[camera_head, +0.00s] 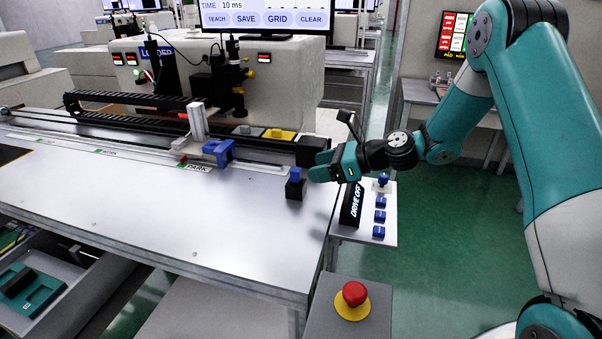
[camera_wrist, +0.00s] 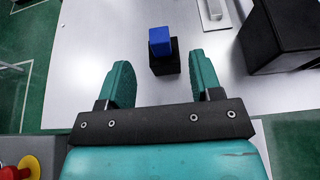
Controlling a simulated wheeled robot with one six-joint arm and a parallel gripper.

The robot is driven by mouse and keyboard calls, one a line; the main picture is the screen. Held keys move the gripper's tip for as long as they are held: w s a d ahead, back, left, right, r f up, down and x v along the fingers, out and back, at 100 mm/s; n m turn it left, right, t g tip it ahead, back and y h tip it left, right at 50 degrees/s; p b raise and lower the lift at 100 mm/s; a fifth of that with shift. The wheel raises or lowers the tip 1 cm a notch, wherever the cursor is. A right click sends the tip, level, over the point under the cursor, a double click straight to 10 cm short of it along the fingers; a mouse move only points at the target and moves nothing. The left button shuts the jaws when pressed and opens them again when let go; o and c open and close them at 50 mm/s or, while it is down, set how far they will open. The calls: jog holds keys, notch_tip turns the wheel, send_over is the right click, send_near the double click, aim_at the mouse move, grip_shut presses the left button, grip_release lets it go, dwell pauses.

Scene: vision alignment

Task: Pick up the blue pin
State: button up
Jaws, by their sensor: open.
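The blue pin (camera_head: 296,174) stands upright in a small black block (camera_head: 295,190) near the right end of the metal table. In the wrist view the blue pin (camera_wrist: 159,41) and its black block (camera_wrist: 166,60) lie ahead of my fingertips, about midway between them. My gripper (camera_head: 316,166) is open and empty, just to the right of the pin in the head view. The two teal fingers of my gripper (camera_wrist: 163,78) are spread apart and do not touch the pin or the block.
A larger black box (camera_head: 310,151) stands close behind the pin; it is also at right in the wrist view (camera_wrist: 285,35). A blue bracket (camera_head: 219,152) sits on the rail to the left. A side shelf (camera_head: 385,212) holds several blue pieces. A red emergency button (camera_head: 354,293) stands in front.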

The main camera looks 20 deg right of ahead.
aim_at(298, 170)
jog(key=x, duration=0.3)
jog(key=p+x, duration=0.2)
jog(key=x, duration=0.2)
jog(key=shift+w+a+r+p, duration=0.1)
jog(key=shift+a+r+p, duration=0.05)
jog(key=shift+a+p, duration=0.15)
jog(key=shift+w+a+f, duration=0.25)
jog(key=shift+a+f, duration=0.05)
jog(key=shift+f, duration=0.05)
jog(key=c, duration=1)
jog(key=shift+r, duration=0.15)
